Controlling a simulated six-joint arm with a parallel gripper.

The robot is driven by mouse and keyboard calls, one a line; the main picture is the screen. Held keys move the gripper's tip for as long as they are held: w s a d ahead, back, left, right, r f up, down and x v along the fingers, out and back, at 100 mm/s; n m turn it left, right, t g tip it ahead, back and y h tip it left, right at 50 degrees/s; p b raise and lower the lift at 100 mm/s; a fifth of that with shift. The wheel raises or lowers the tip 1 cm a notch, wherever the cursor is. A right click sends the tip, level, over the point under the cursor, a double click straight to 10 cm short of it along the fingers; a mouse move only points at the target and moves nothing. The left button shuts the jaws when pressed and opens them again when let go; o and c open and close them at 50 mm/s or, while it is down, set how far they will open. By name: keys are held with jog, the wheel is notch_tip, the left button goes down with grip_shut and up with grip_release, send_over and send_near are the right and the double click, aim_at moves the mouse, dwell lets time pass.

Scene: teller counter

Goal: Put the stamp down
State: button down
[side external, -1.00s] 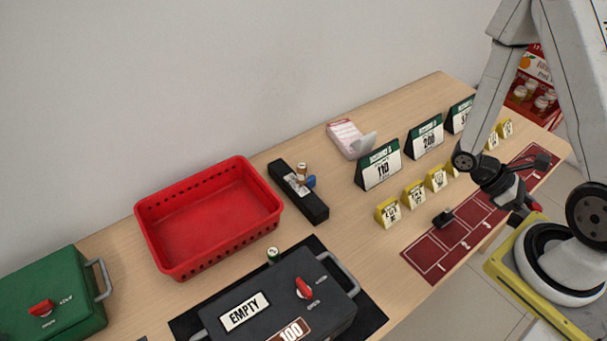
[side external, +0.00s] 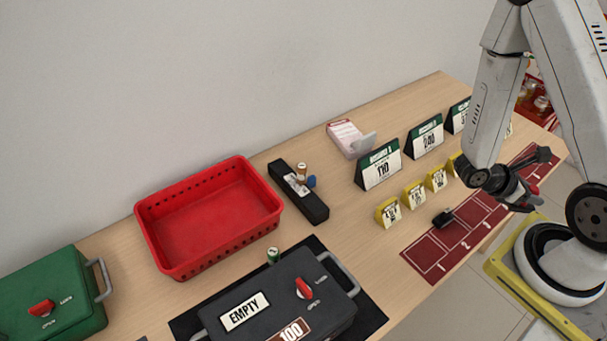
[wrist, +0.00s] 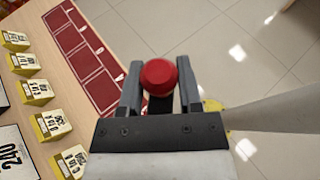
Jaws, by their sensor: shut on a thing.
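The stamp shows its round red knob (wrist: 159,76) between my fingers in the wrist view. In the side view only a little red of the stamp (side external: 534,190) shows at my fingers. My gripper (side external: 524,197) is shut on it and holds it at the front edge of the counter, by the dark red mat (side external: 430,257). In the wrist view my gripper (wrist: 158,85) has floor behind it, with the mat (wrist: 95,80) to the left. The stamp's lower part is hidden.
A small black block (side external: 443,218) sits on the mat, and another dark object (side external: 543,155) is at its far end. Yellow number tags (side external: 388,212) and green-topped signs (side external: 379,167) line the mat's back side. A red basket (side external: 165,267) and a dark box (side external: 270,290) stand left.

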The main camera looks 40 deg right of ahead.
jog(key=shift+w+f, duration=0.1)
jog(key=shift+w+d+f, duration=4.6)
jog(key=shift+w, duration=0.2)
jog(key=shift+f, duration=0.1)
jog(key=shift+w+d+f, duration=0.15)
jog(key=shift+w+f, duration=0.05)
jog(key=shift+f, duration=1.55)
jog(key=shift+f, duration=0.1)
